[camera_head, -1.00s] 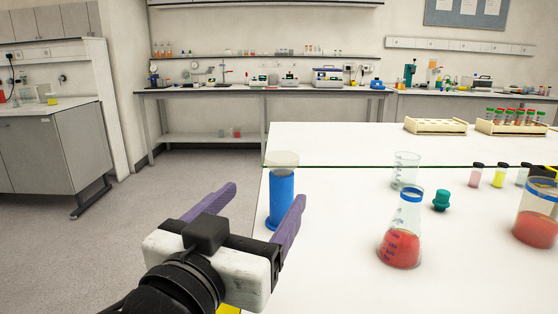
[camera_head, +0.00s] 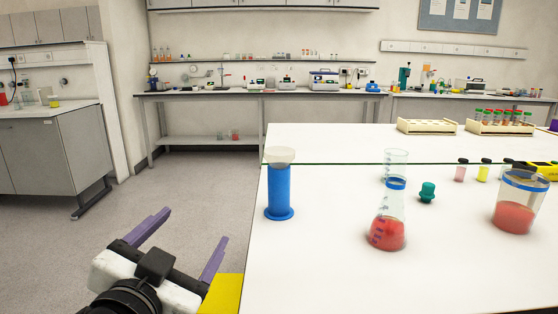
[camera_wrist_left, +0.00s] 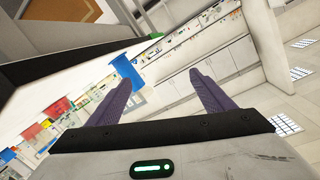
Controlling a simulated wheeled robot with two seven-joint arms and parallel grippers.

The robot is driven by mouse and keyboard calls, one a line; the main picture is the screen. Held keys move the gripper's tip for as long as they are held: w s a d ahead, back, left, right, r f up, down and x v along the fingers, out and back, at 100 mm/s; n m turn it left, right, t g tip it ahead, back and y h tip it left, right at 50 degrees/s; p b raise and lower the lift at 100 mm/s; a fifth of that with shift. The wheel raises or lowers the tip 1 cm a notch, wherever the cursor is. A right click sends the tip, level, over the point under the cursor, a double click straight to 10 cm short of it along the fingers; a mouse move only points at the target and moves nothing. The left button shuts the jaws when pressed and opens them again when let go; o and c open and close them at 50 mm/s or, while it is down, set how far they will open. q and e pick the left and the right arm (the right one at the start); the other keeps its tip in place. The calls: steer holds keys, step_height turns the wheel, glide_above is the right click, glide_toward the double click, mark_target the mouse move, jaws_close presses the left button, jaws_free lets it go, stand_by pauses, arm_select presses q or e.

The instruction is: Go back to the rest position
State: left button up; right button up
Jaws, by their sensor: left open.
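My left gripper (camera_head: 182,243) is open and empty, with purple fingers, low at the left of the head view. It is off the left edge of the white table, over the floor. In the left wrist view its two fingers (camera_wrist_left: 162,88) are spread with nothing between them. A blue cylindrical holder (camera_head: 279,192) with a whitish translucent top stands upright on the table's left side, apart from the gripper. It also shows in the left wrist view (camera_wrist_left: 126,68) near the left fingertip. My right gripper is not in view.
On the white table (camera_head: 330,255) stand a flask with red liquid (camera_head: 387,232), a clear beaker (camera_head: 396,158), a green stopper (camera_head: 427,192), a beaker of red liquid (camera_head: 516,215) and small vials (camera_head: 483,172). Racks (camera_head: 427,126) stand behind. Floor at left is clear.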

arm_select(q)
steer(key=s+a+f+m+g, duration=0.1)
steer(key=s+a+f+g, duration=0.15)
steer(key=f, duration=1.05)
steer(key=s+a+f+g, duration=0.2)
steer(key=a+f+g, duration=0.15)
steer(key=f, duration=0.95)
steer(key=s+a+f+g, duration=0.1)
steer(key=s+a+f, duration=0.2)
steer(key=s+f, duration=0.55)
steer(key=s+a+f+g, duration=0.2)
steer(key=s+f, duration=0.6)
steer(key=f, duration=0.1)
steer(key=d+n+t+h, duration=0.1)
steer(key=d+n, duration=0.4)
steer(key=d, duration=0.5)
steer(key=r+p, duration=0.1)
steer(key=p, duration=0.1)
steer(key=r+p, duration=0.4)
steer(key=shift+s+a+r, duration=0.1)
steer(key=shift+s+a, duration=0.1)
steer(key=shift+s, duration=0.1)
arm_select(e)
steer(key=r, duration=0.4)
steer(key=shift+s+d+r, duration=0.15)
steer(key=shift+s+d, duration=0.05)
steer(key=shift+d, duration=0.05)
